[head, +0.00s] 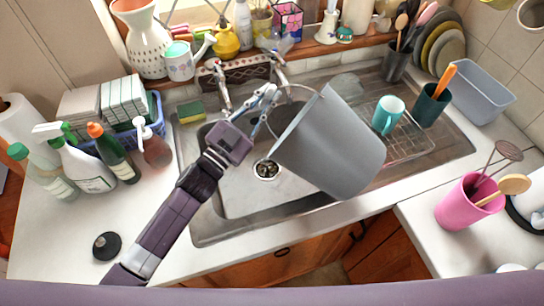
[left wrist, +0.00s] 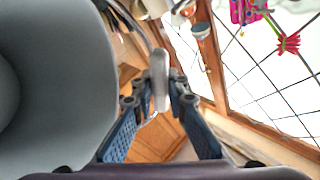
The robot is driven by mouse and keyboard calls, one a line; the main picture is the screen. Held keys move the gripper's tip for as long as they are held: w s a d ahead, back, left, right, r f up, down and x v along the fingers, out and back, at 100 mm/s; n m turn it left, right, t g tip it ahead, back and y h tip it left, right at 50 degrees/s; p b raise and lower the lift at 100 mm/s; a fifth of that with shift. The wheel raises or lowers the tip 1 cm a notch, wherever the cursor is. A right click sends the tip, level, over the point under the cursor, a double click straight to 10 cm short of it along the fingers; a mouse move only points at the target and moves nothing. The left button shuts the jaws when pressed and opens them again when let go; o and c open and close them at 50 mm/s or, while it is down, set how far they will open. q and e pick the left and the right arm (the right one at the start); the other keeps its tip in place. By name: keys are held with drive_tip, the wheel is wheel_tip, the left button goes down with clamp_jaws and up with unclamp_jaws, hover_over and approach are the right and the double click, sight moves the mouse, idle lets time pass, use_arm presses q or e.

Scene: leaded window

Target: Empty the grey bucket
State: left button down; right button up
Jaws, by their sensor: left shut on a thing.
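The grey bucket (head: 335,145) hangs tilted over the sink (head: 235,190) in the head view, with its wider end toward the upper left. What is inside it cannot be seen there. My left gripper (head: 268,97) is beside that wider end. In the left wrist view the bucket (left wrist: 60,70) fills the left side, and my left gripper (left wrist: 158,95) is shut on a pale grip piece, seemingly the bucket's handle. My right gripper is not in view.
The drain (head: 266,170) shows in the sink basin. Taps (head: 220,85) stand behind it. A teal mug (head: 387,115) stands on a wire rack at the right. Bottles (head: 85,165) stand on the left counter, and a pink utensil pot (head: 465,205) on the right counter.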

use_arm(q)
drive_tip(key=a+f+n+b, duration=0.1)
drive_tip(key=w+a+f+n+b, duration=0.1)
drive_tip(key=f, duration=0.1)
drive_tip(key=w+a+f+n+t+b, duration=0.1)
drive_tip(key=b, duration=0.1)
drive_tip(key=shift+w+f+y, duration=0.1)
drive_tip(key=shift+f+y, duration=0.15)
drive_tip(key=shift+y, duration=0.05)
idle(0.7)
drive_tip(key=shift+s+d+r+m+p, duration=0.25)
drive_tip(key=shift+d+r+m+p, duration=0.15)
drive_tip(key=shift+d+r+p, duration=0.15)
drive_tip(key=shift+w+a+f+n+b, duration=0.3)
drive_tip(key=shift+a+f+b, duration=0.15)
drive_tip(key=shift+a+b, duration=0.15)
